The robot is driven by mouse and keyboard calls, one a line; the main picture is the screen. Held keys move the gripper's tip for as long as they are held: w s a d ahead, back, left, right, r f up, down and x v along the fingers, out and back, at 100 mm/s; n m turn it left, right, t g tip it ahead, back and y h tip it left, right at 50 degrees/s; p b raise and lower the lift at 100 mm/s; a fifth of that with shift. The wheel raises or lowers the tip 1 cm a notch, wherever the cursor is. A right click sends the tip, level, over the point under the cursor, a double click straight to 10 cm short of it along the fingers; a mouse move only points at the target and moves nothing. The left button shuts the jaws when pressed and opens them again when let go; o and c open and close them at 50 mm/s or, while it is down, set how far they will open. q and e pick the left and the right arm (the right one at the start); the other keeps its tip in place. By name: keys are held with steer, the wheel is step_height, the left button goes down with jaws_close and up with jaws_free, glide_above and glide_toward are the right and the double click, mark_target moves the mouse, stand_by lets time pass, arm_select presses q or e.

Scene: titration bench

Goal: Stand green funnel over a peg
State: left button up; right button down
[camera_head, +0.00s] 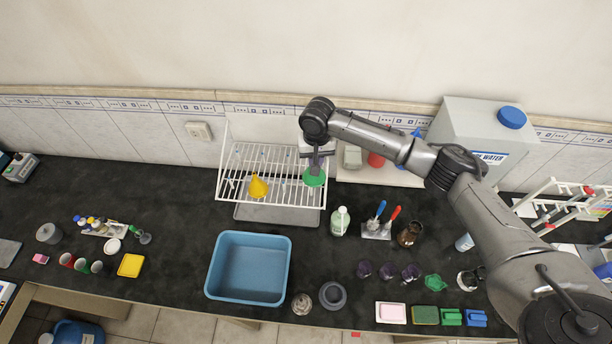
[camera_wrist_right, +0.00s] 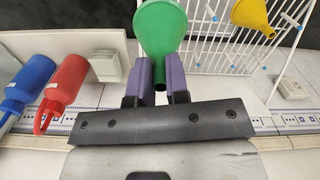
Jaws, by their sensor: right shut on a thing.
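The green funnel (camera_head: 314,179) is at the right part of the white wire peg rack (camera_head: 222,176). My right gripper (camera_head: 316,164) is shut on it. In the right wrist view the green funnel (camera_wrist_right: 160,30) sits with its stem between the purple fingers of my right gripper (camera_wrist_right: 160,82). I cannot tell whether a peg is inside the funnel. A yellow funnel (camera_head: 258,187) stands on the rack to the left; it also shows in the wrist view (camera_wrist_right: 252,15). Blue-tipped pegs show on the rack. My left gripper is not in view.
A blue basin (camera_head: 248,268) stands in front of the rack. A wash bottle (camera_head: 340,221) and a brush holder (camera_head: 376,230) are right of it. Behind my right arm are a red bottle (camera_wrist_right: 66,82), a blue bottle (camera_wrist_right: 28,82) and a large water container (camera_head: 470,125).

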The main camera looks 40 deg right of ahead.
steer(key=shift+w+d+f+n, duration=0.25)
steer(key=shift+w+f+n, duration=0.15)
steer(key=shift+w, duration=0.3)
steer(key=shift+w+r+n, duration=0.1)
steer(key=shift+w+n, duration=0.15)
steer(key=shift+n, duration=0.65)
steer(key=shift+f+b, duration=0.9)
steer(key=shift+f, duration=0.5)
step_height(320, 180, down, 7)
steer(key=b, duration=0.8)
steer(key=shift+r, duration=0.15)
steer(key=shift+s+f, duration=0.1)
steer(key=shift+f, duration=1.4)
